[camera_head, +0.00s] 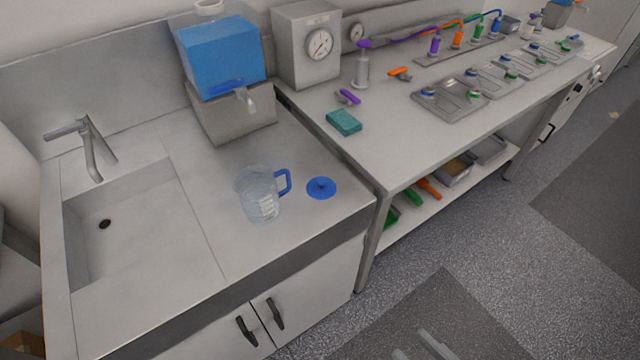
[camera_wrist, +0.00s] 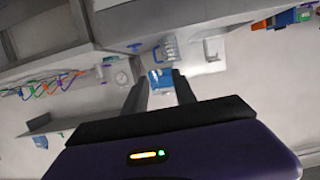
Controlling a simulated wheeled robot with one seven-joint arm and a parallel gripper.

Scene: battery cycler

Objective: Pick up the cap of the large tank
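The large tank (camera_head: 222,58) is a translucent container with blue liquid and a tap at its front, on a grey stand at the back of the counter. Its white cap (camera_head: 207,7) sits on top, partly cut off by the picture's upper edge. In the wrist view the tank (camera_wrist: 161,79) appears small and far off, between the fingers in the picture. The cap cannot be made out there. My gripper (camera_wrist: 160,82) is open, with nothing between its fingers, well away from the tank.
A clear jug (camera_head: 258,194) with a blue handle and a blue round lid (camera_head: 321,188) stand in front of the tank. A sink (camera_head: 130,230) is left. A gauge box (camera_head: 307,45) stands close right of the tank. The bench beyond holds cycler trays (camera_head: 449,100).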

